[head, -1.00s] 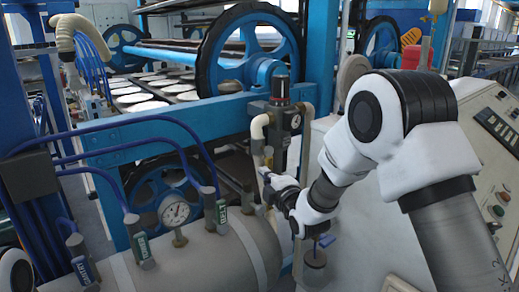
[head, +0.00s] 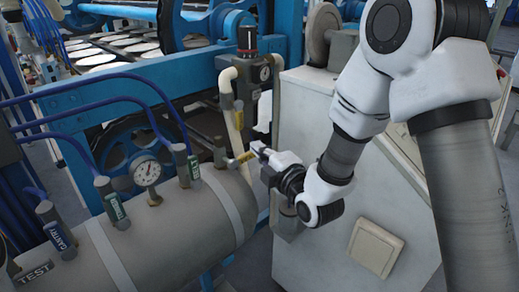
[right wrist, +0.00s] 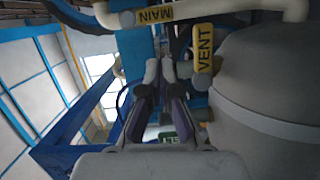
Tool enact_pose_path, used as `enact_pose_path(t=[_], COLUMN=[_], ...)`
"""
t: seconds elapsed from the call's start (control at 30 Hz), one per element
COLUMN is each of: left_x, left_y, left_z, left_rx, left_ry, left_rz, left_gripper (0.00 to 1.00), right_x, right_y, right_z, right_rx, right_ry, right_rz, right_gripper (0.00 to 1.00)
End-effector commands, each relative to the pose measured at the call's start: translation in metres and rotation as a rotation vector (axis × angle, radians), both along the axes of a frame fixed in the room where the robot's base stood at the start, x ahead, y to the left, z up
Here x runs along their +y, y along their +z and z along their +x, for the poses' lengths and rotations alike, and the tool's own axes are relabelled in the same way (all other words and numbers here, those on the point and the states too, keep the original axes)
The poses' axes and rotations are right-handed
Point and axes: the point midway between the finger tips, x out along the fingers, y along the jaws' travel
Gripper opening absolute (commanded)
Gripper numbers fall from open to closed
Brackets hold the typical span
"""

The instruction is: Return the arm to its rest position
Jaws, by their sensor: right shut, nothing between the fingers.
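My right arm comes in from the right in the head view. Its gripper (head: 258,149) is shut and empty, beside the right end of the grey tank (head: 170,232). A yellow tag (head: 241,159) is close to the fingertips there; I cannot tell whether they touch. In the right wrist view the two fingers (right wrist: 160,68) are close together with nothing between them. The yellow VENT tag (right wrist: 204,48) is right of the fingertips, and the yellow MAIN tag (right wrist: 153,15) is above them. My left gripper is not in view.
A pressure gauge (head: 147,172) and several tagged valves stand on top of the tank. A filter regulator (head: 246,72) and pipe (head: 228,100) rise behind the gripper. A pale machine cabinet (head: 320,245) stands beneath the right arm. Blue dryer framing (head: 120,95) fills the back.

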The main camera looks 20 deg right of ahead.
Motion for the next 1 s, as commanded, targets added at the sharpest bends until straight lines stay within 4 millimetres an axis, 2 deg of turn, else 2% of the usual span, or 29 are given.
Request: enact_pose_path(t=[0.37,0.47,0.57,0.6,0.67,0.7,0.77,0.8,0.87,0.9,0.93,1.0], left_x=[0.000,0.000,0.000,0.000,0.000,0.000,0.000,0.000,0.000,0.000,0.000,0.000], left_y=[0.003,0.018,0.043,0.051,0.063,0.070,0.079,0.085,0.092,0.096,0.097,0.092], left_z=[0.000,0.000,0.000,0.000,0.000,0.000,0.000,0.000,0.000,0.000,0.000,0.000], left_rx=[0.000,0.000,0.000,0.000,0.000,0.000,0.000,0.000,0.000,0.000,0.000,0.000], left_ry=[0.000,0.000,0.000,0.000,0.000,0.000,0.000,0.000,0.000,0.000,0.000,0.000], left_rz=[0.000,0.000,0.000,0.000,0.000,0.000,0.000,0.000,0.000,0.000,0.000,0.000], left_gripper=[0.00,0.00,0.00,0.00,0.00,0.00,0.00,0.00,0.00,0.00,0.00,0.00], right_x=[0.000,0.002,0.005,0.006,0.006,0.006,0.005,0.004,0.002,0.001,-0.001,-0.004], right_y=[-0.005,-0.035,-0.099,-0.130,-0.176,-0.204,-0.242,-0.263,-0.289,-0.302,-0.309,-0.317], right_z=[0.000,-0.004,-0.026,-0.042,-0.073,-0.098,-0.139,-0.169,-0.218,-0.252,-0.273,-0.299], right_rx=[0.016,0.103,0.281,0.377,0.541,0.655,0.831,0.948,1.118,1.225,1.282,1.336], right_ry=[0.000,0.004,0.009,0.007,-0.014,-0.044,-0.115,-0.186,-0.334,-0.472,-0.586,-0.830], right_rz=[-0.001,-0.005,-0.015,-0.014,0.033,0.089,0.196,0.280,0.423,0.536,0.621,0.801], right_gripper=[0.00,0.00,0.00,0.00,0.00,0.00,0.00,0.00,0.00,0.00,0.00,0.00])
